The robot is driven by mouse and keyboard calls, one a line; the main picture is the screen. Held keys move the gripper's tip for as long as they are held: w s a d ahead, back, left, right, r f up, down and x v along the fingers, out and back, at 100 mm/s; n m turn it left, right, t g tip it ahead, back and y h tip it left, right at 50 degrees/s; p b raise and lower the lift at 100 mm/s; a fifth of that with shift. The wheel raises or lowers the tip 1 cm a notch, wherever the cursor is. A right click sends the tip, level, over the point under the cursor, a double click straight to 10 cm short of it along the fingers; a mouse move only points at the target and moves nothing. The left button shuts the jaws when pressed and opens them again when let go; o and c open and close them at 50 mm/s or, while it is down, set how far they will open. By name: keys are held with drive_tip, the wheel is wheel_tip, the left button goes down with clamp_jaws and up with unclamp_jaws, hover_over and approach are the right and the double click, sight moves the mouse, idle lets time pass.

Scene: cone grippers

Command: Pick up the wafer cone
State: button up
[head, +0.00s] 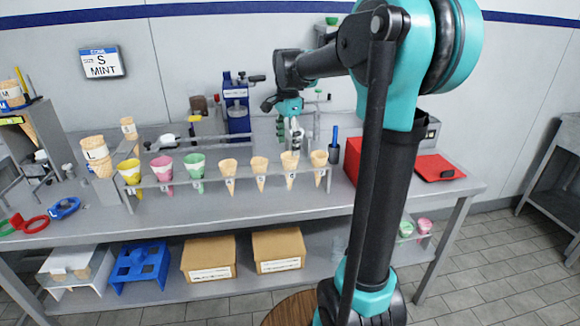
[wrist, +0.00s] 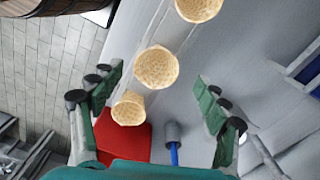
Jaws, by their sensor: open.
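Several plain tan wafer cones stand point-down in a clear rack (head: 140,186) on the grey table; from the right they are a cone at the end (head: 319,162), a second (head: 290,163), a third (head: 259,167) and a fourth (head: 229,170). Small labels on them are too small to read. My gripper (head: 290,132) is open and empty, above and behind the right-hand cones. In the wrist view the fingers (wrist: 158,97) stand wide apart, with the end cone (wrist: 128,108) and the second cone (wrist: 156,67) showing between them; the third (wrist: 198,9) is cut by the top edge.
Yellow (head: 129,172), pink (head: 162,167) and green (head: 194,165) cones fill the rack's left part. A dark cup with a blue stick (head: 335,152) and a red box (head: 352,165) stand right of it. A blue machine (head: 237,108) stands behind.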

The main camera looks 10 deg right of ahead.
sight(290, 156)
drive_tip(key=shift+s+d+f, duration=0.1)
drive_tip(key=shift+d+f, duration=0.05)
drive_tip(key=shift+f, duration=1.25)
drive_tip(key=shift+s+d+f, duration=0.1)
drive_tip(key=shift+d+f, duration=0.05)
drive_tip(key=shift+f, duration=1.25)
drive_tip(key=c, duration=0.8)
